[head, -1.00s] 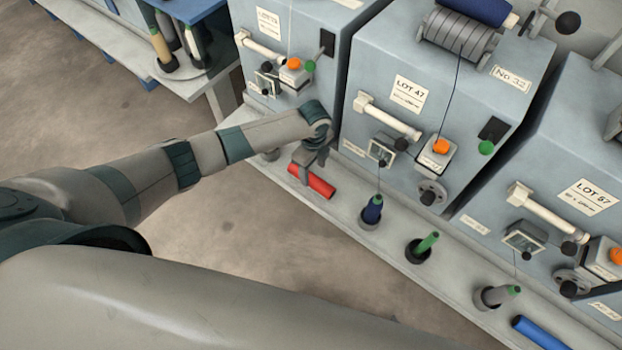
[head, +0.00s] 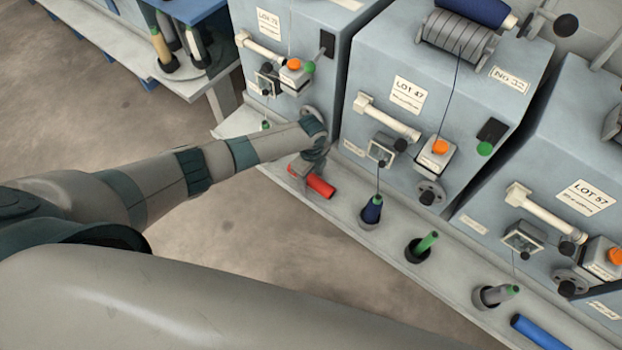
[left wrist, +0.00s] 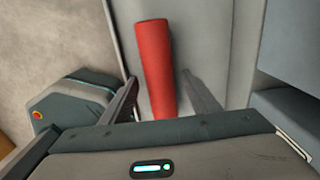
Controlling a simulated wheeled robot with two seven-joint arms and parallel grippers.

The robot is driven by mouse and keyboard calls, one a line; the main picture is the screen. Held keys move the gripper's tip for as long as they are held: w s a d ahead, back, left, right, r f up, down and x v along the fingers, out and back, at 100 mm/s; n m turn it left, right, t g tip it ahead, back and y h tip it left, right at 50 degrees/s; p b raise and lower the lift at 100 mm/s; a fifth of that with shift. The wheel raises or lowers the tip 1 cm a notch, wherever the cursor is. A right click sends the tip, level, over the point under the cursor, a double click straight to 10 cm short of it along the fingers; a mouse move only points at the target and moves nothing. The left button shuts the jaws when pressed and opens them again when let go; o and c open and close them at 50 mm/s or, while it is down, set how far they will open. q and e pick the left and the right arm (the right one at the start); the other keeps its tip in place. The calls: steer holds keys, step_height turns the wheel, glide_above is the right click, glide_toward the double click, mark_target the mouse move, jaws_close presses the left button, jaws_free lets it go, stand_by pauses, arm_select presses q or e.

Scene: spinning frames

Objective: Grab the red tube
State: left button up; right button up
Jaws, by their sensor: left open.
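The red tube (head: 320,186) lies on the pale ledge (head: 340,207) in front of the grey machines. In the left wrist view the red tube (left wrist: 156,62) runs lengthwise, its near end between my two fingers. My left gripper (head: 303,176) is just above the tube at its left part and hides some of it. In the left wrist view the left gripper (left wrist: 160,95) is open, with a finger on each side of the tube. It cannot be told whether the fingers touch it. My right gripper is not in view.
A dark blue bobbin (head: 372,209), a green bobbin (head: 427,243) and a grey bobbin (head: 494,295) stand in holders along the ledge. A blue tube (head: 540,331) lies at the right. The machine front (head: 400,160) rises close behind the ledge.

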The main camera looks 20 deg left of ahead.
mark_target(311, 176)
arm_select(q)
steer(key=c, duration=1.1)
steer(key=shift+r, duration=0.1)
steer(key=shift+c, duration=0.2)
step_height(311, 176, up, 10)
steer(key=shift+f, duration=0.1)
